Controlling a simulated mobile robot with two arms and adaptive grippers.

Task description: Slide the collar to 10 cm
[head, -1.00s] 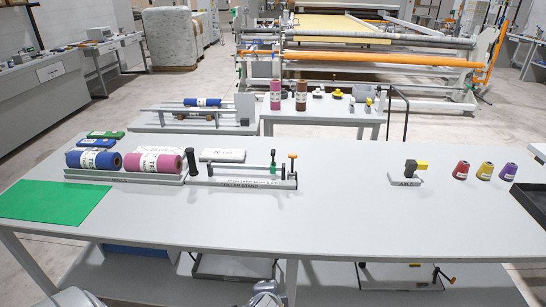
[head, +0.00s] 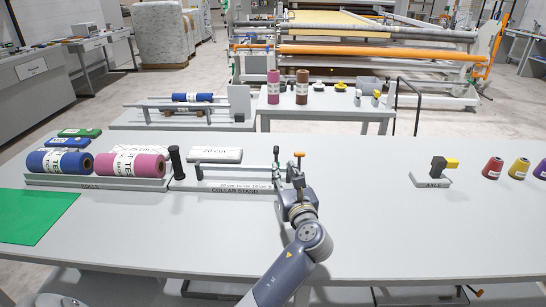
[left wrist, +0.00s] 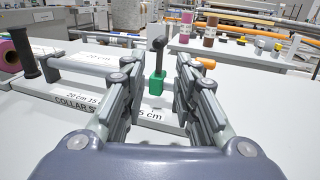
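The collar stand (head: 232,187) lies on the table, a grey base with a horizontal rod and a printed cm scale. The green collar with its black handle (left wrist: 157,82) is on the rod near the right end, behind the "5 cm" mark in the left wrist view. In the head view the collar is partly hidden by my gripper. My left gripper (head: 293,192) is over the stand's right end. In the left wrist view its fingers (left wrist: 155,70) are open, one on each side of the collar, apparently not touching it. My right gripper is not in view.
A white "20 cm" card (head: 214,155) lies behind the stand. A black upright post (head: 176,161) stands at its left end, beside the rolls rack (head: 97,182). An orange-topped post (head: 299,155) is at its right. The table is clear up to the axle holder (head: 431,180).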

